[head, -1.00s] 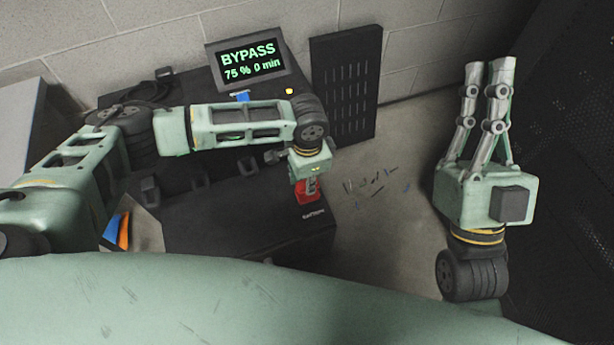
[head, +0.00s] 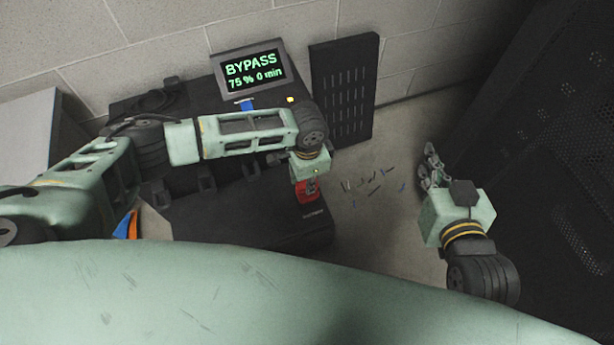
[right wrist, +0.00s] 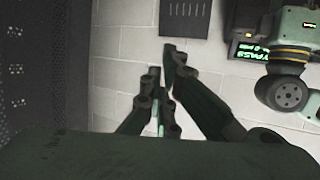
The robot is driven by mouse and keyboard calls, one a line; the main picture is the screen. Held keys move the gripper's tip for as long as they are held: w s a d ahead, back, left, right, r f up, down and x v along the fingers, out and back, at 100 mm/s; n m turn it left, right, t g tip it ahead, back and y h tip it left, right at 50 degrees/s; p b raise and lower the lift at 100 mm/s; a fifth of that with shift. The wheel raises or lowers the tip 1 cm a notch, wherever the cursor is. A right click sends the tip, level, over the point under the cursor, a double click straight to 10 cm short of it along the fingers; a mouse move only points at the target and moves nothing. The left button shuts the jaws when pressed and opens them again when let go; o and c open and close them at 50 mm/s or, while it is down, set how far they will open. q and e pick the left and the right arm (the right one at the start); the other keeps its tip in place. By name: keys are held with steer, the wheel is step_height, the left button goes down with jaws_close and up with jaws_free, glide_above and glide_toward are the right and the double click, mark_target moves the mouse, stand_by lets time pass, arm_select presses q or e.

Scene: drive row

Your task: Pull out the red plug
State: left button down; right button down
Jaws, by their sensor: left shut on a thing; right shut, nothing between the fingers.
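The red plug (head: 307,193) is on the front right part of the black cabinet's top (head: 240,215) in the head view. My left gripper (head: 309,182) is directly above it, pointing down, shut on it. The gripper hides the plug's upper part, and I cannot tell whether the plug is seated or lifted. My right gripper (head: 431,160) is shut and empty, out to the right over the floor, away from the plug. Its fingers also show in the right wrist view (right wrist: 168,75).
A screen (head: 250,71) reading "BYPASS 75 % 0 min" stands at the back of the cabinet. A black slotted panel (head: 344,95) leans at the wall. Small loose bits (head: 372,183) lie on the floor. A dark perforated rack (head: 545,190) stands close to my right arm.

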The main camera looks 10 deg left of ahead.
arm_select(q)
steer(key=shift+w+d+r+p, duration=0.25)
steer(key=shift+r+p, duration=0.2)
steer(key=shift+p, duration=0.4)
arm_select(e)
steer(key=s+d+f+g+h, duration=0.1)
steer(key=s+d+f+g, duration=0.1)
steer(key=s+f+g, duration=0.2)
step_height(320, 180, down, 2)
steer(key=shift+s+d, duration=0.15)
steer(key=shift+s, duration=0.35)
arm_select(q)
steer(key=c, duration=1.6)
jaws_free()
steer(key=shift+s+a, duration=0.1)
steer(key=shift+o, duration=0.8)
steer(key=shift+s+a+f, duration=0.1)
steer(key=shift+f, duration=0.05)
arm_select(e)
steer(key=shift+s, duration=0.1)
arm_select(q)
step_height(320, 180, up, 12)
